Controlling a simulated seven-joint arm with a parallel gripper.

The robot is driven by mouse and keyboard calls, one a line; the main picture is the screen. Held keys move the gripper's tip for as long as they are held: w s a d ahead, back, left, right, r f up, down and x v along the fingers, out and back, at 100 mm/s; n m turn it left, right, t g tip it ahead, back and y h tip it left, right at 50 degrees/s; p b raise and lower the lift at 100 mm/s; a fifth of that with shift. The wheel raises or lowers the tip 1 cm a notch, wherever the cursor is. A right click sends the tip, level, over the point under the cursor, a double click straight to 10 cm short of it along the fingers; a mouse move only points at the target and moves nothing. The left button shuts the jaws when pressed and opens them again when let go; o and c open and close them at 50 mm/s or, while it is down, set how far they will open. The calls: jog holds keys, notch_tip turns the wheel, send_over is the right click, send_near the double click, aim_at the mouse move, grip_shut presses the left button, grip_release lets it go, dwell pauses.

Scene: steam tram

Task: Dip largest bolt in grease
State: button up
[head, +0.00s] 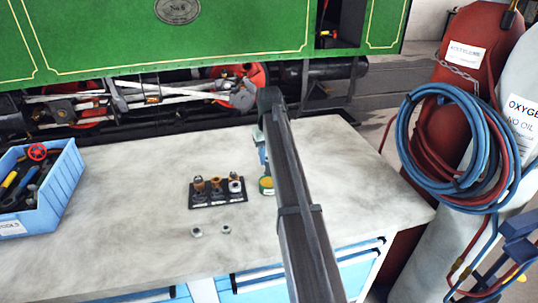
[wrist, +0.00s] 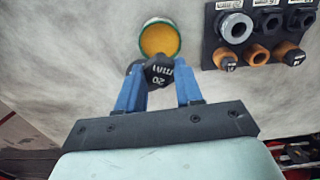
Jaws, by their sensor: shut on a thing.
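My gripper (wrist: 161,84) has its blue fingers shut on a bolt (wrist: 158,72) with a black hex head marked 20 mm. The bolt head is at the near edge of a round tin of yellow-brown grease (wrist: 160,38) in the wrist view. The shank is hidden under the head, so I cannot tell whether it touches the grease. In the head view the tin (head: 266,186) shows at the right of the black rack, partly covered by my arm. Only a sliver of my gripper (head: 262,152) shows there.
A black rack (head: 217,194) with labelled places holds several fasteners, left of the tin. Two loose nuts (head: 196,231) lie in front of it on the pale worktop (head: 130,210). A blue tool crate (head: 55,195) stands far left. Gas cylinders (head: 475,60) with hoses stand at right.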

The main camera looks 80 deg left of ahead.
jog(key=shift+f, duration=2.45)
jog(key=shift+f, duration=0.65)
dwell(0.5)
jog(key=shift+r, duration=0.15)
jog(key=shift+r, duration=3.4)
